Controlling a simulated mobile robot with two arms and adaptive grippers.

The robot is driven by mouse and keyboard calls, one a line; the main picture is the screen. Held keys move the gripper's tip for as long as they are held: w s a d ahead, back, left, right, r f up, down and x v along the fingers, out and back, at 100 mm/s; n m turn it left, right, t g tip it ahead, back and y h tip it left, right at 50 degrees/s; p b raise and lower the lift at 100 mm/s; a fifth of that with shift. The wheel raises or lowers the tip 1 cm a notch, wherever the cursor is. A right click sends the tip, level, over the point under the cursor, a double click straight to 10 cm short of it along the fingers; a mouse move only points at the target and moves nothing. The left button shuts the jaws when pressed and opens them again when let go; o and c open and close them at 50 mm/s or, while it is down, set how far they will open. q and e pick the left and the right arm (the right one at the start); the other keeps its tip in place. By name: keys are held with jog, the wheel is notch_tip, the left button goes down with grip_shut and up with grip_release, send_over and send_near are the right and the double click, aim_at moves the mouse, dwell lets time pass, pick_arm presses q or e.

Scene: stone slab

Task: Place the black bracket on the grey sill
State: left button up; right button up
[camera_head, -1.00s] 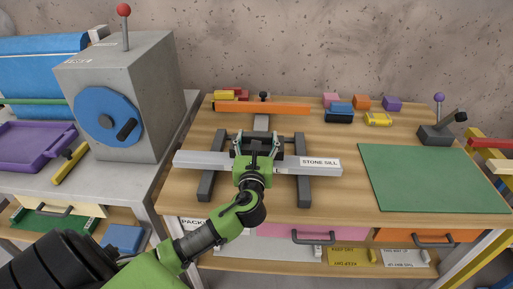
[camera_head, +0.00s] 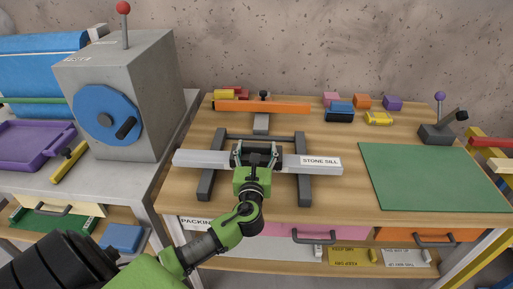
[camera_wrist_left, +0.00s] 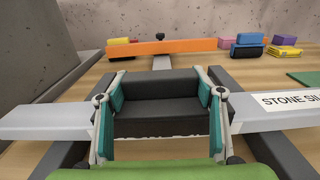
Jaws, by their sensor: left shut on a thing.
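The grey sill (camera_head: 203,160) is a long pale bar labelled "STONE SILL", lying across two dark supports on the wooden table. It also shows in the left wrist view (camera_wrist_left: 45,121). My left gripper (camera_head: 257,154) is at the middle of the sill, shut on the black bracket (camera_wrist_left: 158,118). The teal finger pads press on the bracket's two ends. The bracket is a dark, shallow channel shape, level and lined up with the sill, hiding the sill's middle. I cannot tell whether it touches the sill or hovers just above. My right gripper is not in view.
An orange bar (camera_head: 262,107) lies behind the sill, with small coloured blocks at the back. A green mat (camera_head: 430,178) and a lever box (camera_head: 436,133) are at the right. A grey machine (camera_head: 122,95) with a blue dial stands at the left.

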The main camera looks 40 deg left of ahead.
pick_arm(q)
jog(key=o, duration=1.1)
jog(key=shift+r, duration=0.35)
jog(key=shift+r+p, duration=0.35)
jog(key=shift+r, duration=0.15)
jog(key=v, duration=0.6)
jog(key=b+v, duration=0.1)
jog(key=v, duration=0.5)
jog(key=shift+d+f, duration=0.1)
jog(key=shift+f, duration=0.15)
